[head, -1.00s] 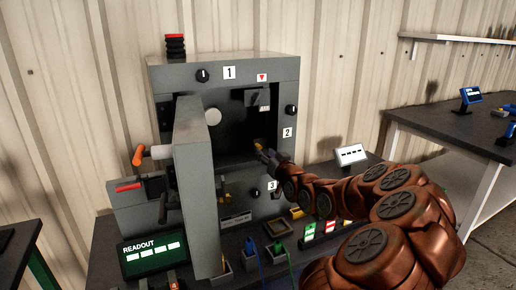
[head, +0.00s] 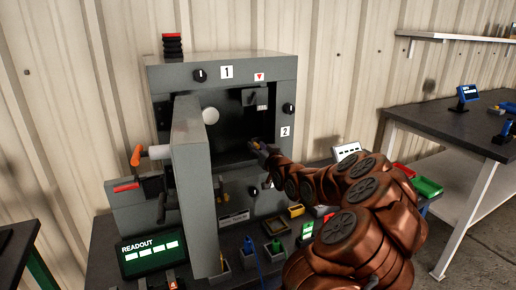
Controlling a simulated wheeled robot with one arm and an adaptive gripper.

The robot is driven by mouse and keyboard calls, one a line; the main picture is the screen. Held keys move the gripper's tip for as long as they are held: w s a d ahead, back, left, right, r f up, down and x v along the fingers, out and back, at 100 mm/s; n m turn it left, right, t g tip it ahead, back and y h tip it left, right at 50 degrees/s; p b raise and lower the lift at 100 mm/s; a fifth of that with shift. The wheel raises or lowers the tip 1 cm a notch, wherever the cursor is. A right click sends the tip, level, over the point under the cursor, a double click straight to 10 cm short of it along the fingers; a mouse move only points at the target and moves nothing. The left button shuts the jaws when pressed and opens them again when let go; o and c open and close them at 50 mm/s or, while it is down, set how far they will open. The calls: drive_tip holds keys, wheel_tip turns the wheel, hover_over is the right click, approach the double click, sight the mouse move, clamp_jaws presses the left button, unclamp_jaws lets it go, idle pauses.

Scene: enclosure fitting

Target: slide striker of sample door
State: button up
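The grey enclosure (head: 222,68) stands on the bench with number plates 1 and 2 on its face. Its sample door (head: 193,190) is swung open toward me on the left, showing the dark chamber (head: 228,128). A small bracket-like block (head: 256,97) sits at the upper right of the opening; I cannot tell whether it is the striker. My gripper (head: 253,145) is at the lower right edge of the opening, below that block. Its fingers are small and dark here, and whether they are open or shut does not show.
An orange-handled lever (head: 136,155) sticks out left of the door. A readout box (head: 151,253) stands at the front left. Small cups (head: 248,260) and red and green trays (head: 428,187) sit on the bench. My arm covers the bench's right part.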

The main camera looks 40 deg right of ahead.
clamp_jaws()
idle(0.3)
